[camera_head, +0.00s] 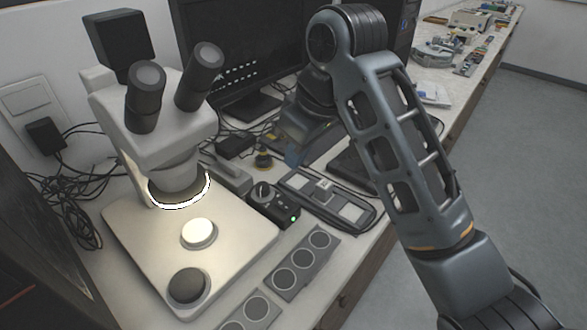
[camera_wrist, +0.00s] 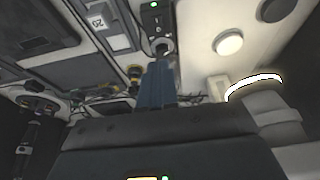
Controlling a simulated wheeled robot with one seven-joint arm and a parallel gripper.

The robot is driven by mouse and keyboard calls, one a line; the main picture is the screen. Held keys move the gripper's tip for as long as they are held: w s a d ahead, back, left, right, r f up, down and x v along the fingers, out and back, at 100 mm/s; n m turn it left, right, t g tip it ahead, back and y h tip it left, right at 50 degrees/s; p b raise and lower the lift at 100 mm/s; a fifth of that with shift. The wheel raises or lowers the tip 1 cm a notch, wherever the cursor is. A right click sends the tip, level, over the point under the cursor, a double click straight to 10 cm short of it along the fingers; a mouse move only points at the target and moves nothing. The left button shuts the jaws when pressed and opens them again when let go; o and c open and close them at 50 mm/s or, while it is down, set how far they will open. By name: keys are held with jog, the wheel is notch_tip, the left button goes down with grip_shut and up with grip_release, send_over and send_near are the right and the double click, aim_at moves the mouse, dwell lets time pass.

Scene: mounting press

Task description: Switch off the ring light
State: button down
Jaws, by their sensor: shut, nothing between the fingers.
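The ring light (camera_head: 183,203) glows white around the underside of the microscope head, and its lit arc also shows at the right in the wrist view (camera_wrist: 252,82). A small dark control box (camera_head: 280,211) with a round knob (camera_head: 263,191) and a lit green lamp (camera_head: 293,218) stands right of the microscope base. In the wrist view the knob (camera_wrist: 161,46) lies just beyond my fingertips. My gripper (camera_wrist: 158,66) is shut and empty, its blue fingers pointing toward the box. In the head view the fingers (camera_head: 292,156) are small, behind the box; contact is not visible.
The microscope base (camera_head: 130,238) with a white disc (camera_head: 199,233) fills the left. A grey tray (camera_head: 327,200) lies right of the box. Round-welled plates (camera_head: 301,262) lie in front. A monitor (camera_head: 240,50) and cables stand behind.

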aim_at(280, 203)
jog(key=x, duration=0.8)
jog(key=p+x, duration=0.1)
jog(key=x, duration=0.3)
jog(key=shift+s+d+f, duration=0.2)
jog(key=shift+s+f, duration=0.1)
jog(key=shift+f, duration=0.15)
